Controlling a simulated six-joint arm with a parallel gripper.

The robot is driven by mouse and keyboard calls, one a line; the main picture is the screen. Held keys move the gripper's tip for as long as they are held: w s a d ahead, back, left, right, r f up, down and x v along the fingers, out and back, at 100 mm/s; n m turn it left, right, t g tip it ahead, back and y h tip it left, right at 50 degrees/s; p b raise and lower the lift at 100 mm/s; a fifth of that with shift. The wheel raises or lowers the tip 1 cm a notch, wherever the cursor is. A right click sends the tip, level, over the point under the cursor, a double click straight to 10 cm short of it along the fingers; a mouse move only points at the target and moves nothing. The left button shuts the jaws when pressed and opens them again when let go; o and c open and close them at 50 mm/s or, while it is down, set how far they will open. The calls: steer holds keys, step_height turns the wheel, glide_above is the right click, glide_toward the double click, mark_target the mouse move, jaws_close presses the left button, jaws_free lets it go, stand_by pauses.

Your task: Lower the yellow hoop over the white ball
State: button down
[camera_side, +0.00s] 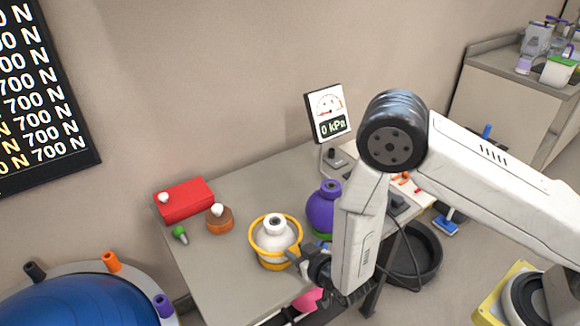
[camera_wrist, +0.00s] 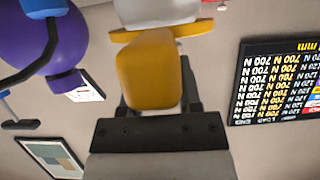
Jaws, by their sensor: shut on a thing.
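The white ball (camera_side: 274,239) stands on the table with a small white neck on top. The yellow hoop (camera_side: 298,233) circles it, its rim around the ball's upper part. A yellow band also shows low under the ball; I cannot tell whether it is part of the hoop. My gripper (camera_side: 298,257) is at the hoop's right side. In the wrist view my gripper (camera_wrist: 158,88) is shut on a yellow block-like part of the hoop (camera_wrist: 150,72), with the white ball (camera_wrist: 157,10) beyond it. Contact between hoop and ball is not clear.
A purple ball (camera_side: 322,210) stands close right of the hoop, near my arm. A brown weight (camera_side: 219,220), a red box (camera_side: 185,201) and a green piece (camera_side: 180,234) lie left. A gauge (camera_side: 328,114) reads 0 kPa behind. The table front left is bare.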

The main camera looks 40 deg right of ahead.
mark_target(297, 281)
steer(key=shift+f, duration=4.4)
steer(key=shift+r, duration=0.1)
step_height(297, 281, up, 18)
steer(key=shift+r, duration=0.2)
stand_by(3.2)
